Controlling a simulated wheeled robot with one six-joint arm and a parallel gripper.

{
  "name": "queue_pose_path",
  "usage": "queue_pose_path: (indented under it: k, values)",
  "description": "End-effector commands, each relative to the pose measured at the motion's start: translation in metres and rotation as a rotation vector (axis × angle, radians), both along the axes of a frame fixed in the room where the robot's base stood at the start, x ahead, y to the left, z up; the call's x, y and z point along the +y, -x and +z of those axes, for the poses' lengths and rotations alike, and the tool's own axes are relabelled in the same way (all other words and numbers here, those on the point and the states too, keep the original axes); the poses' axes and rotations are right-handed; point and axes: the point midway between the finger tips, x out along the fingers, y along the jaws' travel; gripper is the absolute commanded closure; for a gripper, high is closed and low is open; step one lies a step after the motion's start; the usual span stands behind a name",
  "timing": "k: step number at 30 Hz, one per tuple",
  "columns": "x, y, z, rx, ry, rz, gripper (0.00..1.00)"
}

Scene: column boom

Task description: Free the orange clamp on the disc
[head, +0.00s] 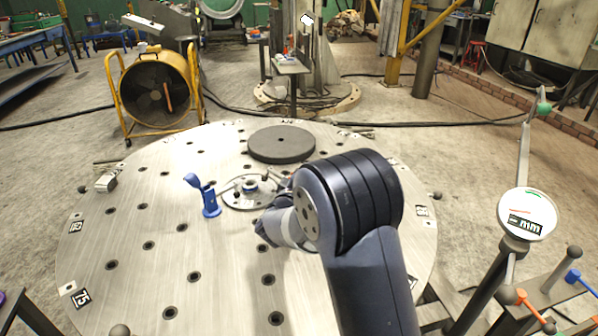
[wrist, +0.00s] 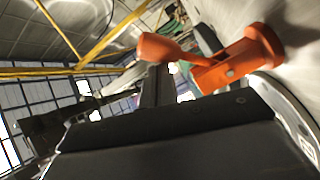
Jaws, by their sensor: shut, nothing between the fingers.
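The orange clamp (wrist: 225,66) shows close up in the wrist view, with its handle reaching left and its thick round end at the right. In the head view the orange clamp is not visible; my arm covers that part of the table. A blue clamp (head: 209,199) with a raised handle stands left of a small flanged disc (head: 238,203) on the round steel table (head: 130,270). My gripper (head: 264,229) is shut and empty, low over the table in front of the small disc. I cannot tell whether it touches the orange clamp.
A dark round plate (head: 281,144) lies on the table's far side. A small metal block (head: 106,181) sits near the left rim. A yellow fan (head: 158,90) stands behind the table. A round white gauge (head: 526,214) stands at the right. The table's front left is clear.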

Motion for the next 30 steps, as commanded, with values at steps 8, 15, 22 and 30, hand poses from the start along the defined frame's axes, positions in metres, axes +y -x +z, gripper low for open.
queue_pose_path:
  k: [8, 15, 22, 30]
  values:
    - [-0.011, 0.004, -0.008, -0.056, -0.165, 0.001, 1.0]
    - [-0.014, 0.005, -0.012, -0.054, -0.16, 0.003, 1.0]
    - [-0.016, 0.005, -0.014, -0.054, -0.159, 0.004, 1.0]
    - [-0.015, 0.005, -0.014, -0.055, -0.159, 0.004, 1.0]
